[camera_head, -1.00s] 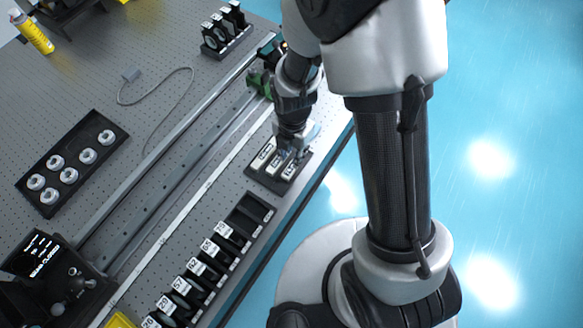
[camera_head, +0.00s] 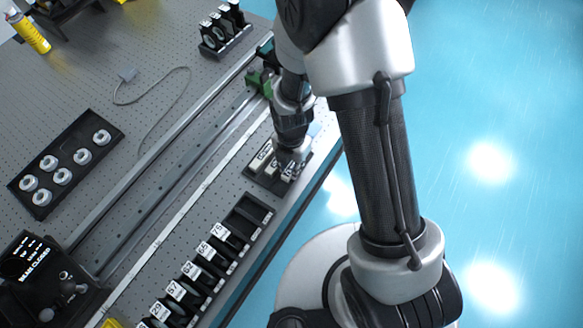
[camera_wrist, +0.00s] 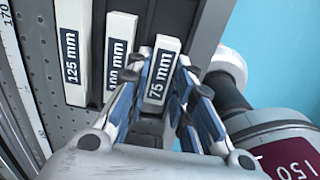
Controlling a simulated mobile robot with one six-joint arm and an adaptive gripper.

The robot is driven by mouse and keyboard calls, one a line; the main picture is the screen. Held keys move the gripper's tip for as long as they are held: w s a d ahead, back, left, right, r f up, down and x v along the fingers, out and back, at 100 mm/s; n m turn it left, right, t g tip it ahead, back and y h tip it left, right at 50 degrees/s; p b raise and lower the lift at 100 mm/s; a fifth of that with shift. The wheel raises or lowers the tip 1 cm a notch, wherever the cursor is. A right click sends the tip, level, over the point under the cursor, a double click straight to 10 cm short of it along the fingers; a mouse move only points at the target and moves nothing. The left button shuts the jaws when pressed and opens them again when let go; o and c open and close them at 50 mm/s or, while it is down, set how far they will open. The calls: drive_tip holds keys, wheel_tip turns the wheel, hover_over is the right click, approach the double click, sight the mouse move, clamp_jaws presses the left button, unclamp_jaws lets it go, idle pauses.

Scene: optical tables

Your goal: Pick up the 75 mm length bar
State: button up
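The 75 mm bar (camera_wrist: 164,62) is a short pale block with a dark label, at the right end of a row in the wrist view. My gripper (camera_wrist: 167,82) has one finger on each side of it, the tips close to its sides. I cannot tell whether they press on it. The 100 mm bar (camera_wrist: 121,50) and the longer 125 mm bar (camera_wrist: 74,55) stand to its left. In the head view my gripper (camera_head: 290,165) is over the dark bar tray (camera_head: 265,181), hiding part of the bars.
A row of numbered holders (camera_head: 200,268) is at the lower front. A long rail (camera_head: 160,185) runs beside the tray. A black tray of round mounts (camera_head: 65,165) is at left. The table edge drops to blue floor at right.

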clamp_jaws()
drive_tip(key=shift+r, duration=0.1)
